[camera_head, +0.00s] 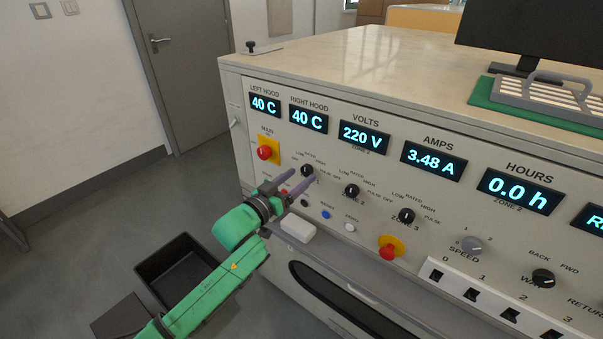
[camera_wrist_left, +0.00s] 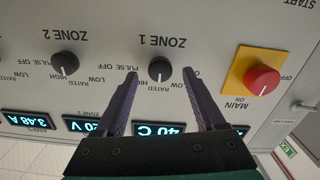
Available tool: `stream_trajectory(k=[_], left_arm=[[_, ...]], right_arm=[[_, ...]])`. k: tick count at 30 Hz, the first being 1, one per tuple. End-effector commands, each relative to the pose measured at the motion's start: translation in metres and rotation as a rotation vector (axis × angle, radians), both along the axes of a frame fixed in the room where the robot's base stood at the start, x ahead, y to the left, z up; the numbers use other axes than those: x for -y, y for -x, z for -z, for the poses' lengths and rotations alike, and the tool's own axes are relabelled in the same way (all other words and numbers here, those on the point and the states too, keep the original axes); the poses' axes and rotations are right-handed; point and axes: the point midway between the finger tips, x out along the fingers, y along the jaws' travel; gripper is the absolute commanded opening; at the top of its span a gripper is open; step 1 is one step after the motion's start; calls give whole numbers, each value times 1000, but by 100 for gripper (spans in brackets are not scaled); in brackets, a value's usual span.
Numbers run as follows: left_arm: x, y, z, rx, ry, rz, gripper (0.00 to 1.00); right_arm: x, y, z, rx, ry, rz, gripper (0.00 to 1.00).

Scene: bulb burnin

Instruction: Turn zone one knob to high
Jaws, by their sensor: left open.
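The zone one knob (camera_head: 307,170) is a small black dial on the sloping panel, below the 40 C readouts. In the left wrist view the knob (camera_wrist_left: 160,68) lies between the fingertips, with a gap on each side. A pale mark on it faces the readouts; I cannot tell exactly which label it meets. My left gripper (camera_head: 302,177) is open, its two purple-grey fingers reaching to either side of the knob. It also shows in the left wrist view (camera_wrist_left: 161,74). My right gripper is not in view.
A red main knob on a yellow plate (camera_head: 264,152) is left of the knob. The zone two knob (camera_head: 352,191) and zone three knob (camera_head: 406,215) are to the right. A white block (camera_head: 298,229) sits below. A black bin (camera_head: 180,267) stands on the floor.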

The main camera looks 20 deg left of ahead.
Motion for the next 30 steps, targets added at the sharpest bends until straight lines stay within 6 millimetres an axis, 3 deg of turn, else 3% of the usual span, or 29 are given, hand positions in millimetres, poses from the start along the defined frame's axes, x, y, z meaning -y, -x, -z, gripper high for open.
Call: stream_trajectory(k=[4,12,18,30], left_arm=[[7,-18,0,0,-1,-1,72],[8,-20,1,-1,-1,0,72],[8,-20,1,-1,-1,-1,0],[8,-20,1,20,-56,-1,0]], right_arm=[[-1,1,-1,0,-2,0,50],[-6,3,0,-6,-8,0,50],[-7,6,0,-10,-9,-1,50],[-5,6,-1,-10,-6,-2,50]])
